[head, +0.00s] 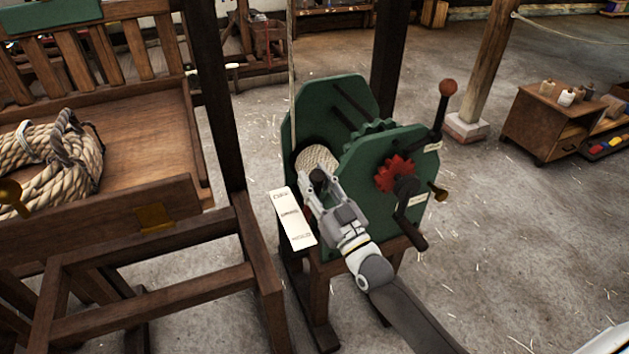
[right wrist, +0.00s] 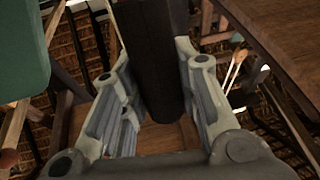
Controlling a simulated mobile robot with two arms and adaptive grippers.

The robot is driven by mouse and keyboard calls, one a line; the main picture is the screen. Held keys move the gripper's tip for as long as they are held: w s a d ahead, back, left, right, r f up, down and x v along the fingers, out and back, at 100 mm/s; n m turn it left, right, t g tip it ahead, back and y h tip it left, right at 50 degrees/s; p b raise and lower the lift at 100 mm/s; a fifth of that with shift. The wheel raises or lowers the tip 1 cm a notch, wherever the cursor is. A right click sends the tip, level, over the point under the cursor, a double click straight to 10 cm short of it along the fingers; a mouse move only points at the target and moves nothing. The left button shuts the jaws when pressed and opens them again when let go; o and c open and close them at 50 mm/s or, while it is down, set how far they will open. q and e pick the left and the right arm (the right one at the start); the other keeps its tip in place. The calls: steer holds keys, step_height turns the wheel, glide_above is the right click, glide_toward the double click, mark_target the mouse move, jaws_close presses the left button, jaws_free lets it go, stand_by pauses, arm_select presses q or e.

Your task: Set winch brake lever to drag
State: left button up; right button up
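The green winch (head: 350,155) stands on a dark wooden frame, with a rope drum (head: 318,158) between its side plates. My right gripper (head: 317,184) is at its near left side, closed around the dark brake lever (head: 318,176). The right wrist view shows the dark lever (right wrist: 158,60) between both fingers, which appear to touch its sides. A pale label plate (head: 293,218) with three printed words lies just left of the gripper; the words are too small to read surely. The lever's lower part is hidden behind the gripper. My left gripper is out of view.
A red gear (head: 394,174), a black crank (head: 409,222) and a red-knobbed lever (head: 441,108) are on the winch's right side. Dark posts stand close by. A wooden bench with coiled rope (head: 52,160) is at left. Open floor lies right.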

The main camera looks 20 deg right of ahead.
steer(key=o, duration=0.4)
steer(key=shift+s, duration=0.1)
steer(key=v, duration=1.2)
